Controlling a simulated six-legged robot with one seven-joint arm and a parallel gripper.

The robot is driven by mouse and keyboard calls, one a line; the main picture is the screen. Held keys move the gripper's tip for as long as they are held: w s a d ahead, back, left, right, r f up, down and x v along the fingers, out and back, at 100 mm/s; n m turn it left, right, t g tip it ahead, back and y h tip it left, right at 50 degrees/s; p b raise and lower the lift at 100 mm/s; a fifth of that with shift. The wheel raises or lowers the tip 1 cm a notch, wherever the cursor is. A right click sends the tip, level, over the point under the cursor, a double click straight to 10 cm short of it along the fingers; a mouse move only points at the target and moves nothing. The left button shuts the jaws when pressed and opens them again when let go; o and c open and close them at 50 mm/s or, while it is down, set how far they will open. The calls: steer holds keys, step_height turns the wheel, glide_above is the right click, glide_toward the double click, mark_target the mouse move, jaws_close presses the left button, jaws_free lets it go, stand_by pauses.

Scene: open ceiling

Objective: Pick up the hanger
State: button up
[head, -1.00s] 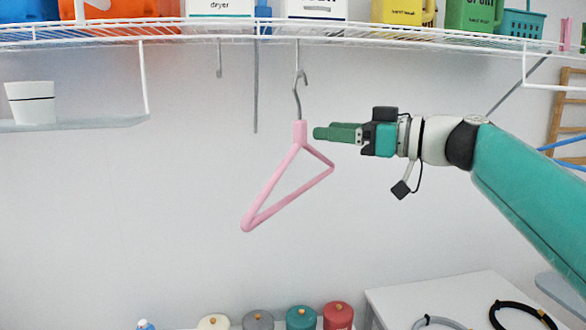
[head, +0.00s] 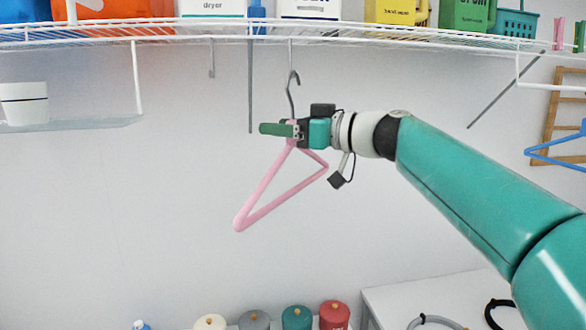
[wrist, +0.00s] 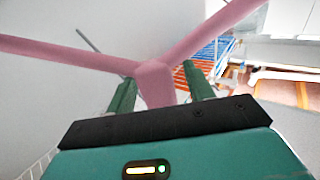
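The pink hanger (head: 262,190) hangs by its grey metal hook from a rod under the wire shelf in the head view. My gripper (head: 278,129) is at the hanger's neck, just below the hook, and hides part of it. In the wrist view the hanger (wrist: 155,82) has its neck between the two green fingers of my gripper (wrist: 160,88). The fingers stand apart, with a visible gap on each side of the neck, so the gripper is open around it.
The white wire shelf (head: 350,36) runs above, with boxes and bottles on it. A white pot (head: 24,104) stands on a small shelf at left. Several coloured containers (head: 297,317) and a white table (head: 420,294) are below. A blue hanger (head: 553,150) hangs at far right.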

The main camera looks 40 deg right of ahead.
jaws_close()
